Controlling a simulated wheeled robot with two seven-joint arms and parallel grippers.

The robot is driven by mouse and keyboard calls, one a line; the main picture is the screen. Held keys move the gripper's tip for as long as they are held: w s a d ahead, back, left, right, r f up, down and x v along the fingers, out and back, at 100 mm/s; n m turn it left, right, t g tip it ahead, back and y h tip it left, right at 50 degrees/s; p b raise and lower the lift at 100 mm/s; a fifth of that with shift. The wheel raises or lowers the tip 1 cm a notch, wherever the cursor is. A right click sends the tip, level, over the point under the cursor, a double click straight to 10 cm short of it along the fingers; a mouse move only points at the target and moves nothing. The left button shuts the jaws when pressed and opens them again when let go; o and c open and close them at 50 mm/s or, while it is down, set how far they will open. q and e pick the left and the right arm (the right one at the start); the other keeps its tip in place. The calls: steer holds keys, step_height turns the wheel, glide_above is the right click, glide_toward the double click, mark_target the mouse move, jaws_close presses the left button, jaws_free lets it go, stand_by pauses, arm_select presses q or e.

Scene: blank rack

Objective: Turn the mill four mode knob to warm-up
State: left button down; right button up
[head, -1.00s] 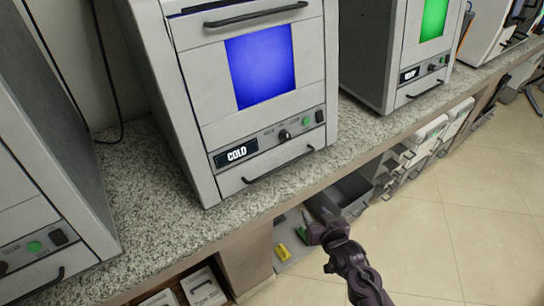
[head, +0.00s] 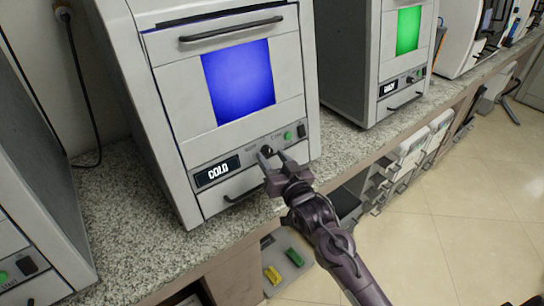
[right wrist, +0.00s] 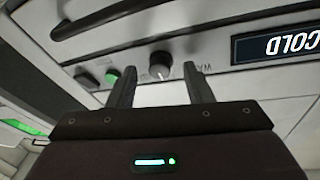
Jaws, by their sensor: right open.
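The mill in front of me (head: 150,118) is a grey box with a blue window and a display (head: 217,171) reading COLD. Its small dark mode knob (head: 267,150) sits on the panel right of the display. In the right wrist view the round knob (right wrist: 160,64) shows a pale pointer mark, with partly hidden lettering beside it. My right gripper (head: 271,156) is open at the panel, its fingers on either side of the knob's line and apart from it in the wrist view (right wrist: 162,75). My left gripper is not in view.
A green button (head: 288,135) and dark switch (head: 301,131) lie right of the knob. A bar handle (head: 245,190) is below the panel. A similar mill with a green window (head: 408,30) stands to the right, another at the left edge. Granite counter (head: 125,215) lies between.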

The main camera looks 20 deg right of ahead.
steer(key=shift+w+a, duration=0.1)
steer(key=shift+w, duration=0.25)
steer(key=c, duration=1)
steer(key=shift+n, duration=0.5)
steer(key=n+y, duration=0.1)
steer(key=n, duration=0.1)
steer(key=n+y, duration=0.1)
steer(key=n, duration=0.4)
steer(key=shift+d+f+y, duration=0.1)
steer(key=shift+d+y, duration=0.2)
steer(key=shift+y, duration=0.1)
steer(key=n+y, duration=0.1)
steer(key=n, duration=0.2)
steer(key=n+y, duration=0.1)
steer(key=n, duration=0.2)
steer(key=shift+w+d+n+g, duration=0.1)
steer(key=shift+d+n+g, duration=0.05)
steer(key=shift+n+g, duration=0.2)
steer(key=shift+n+y, duration=0.25)
steer(key=shift+y, duration=0.05)
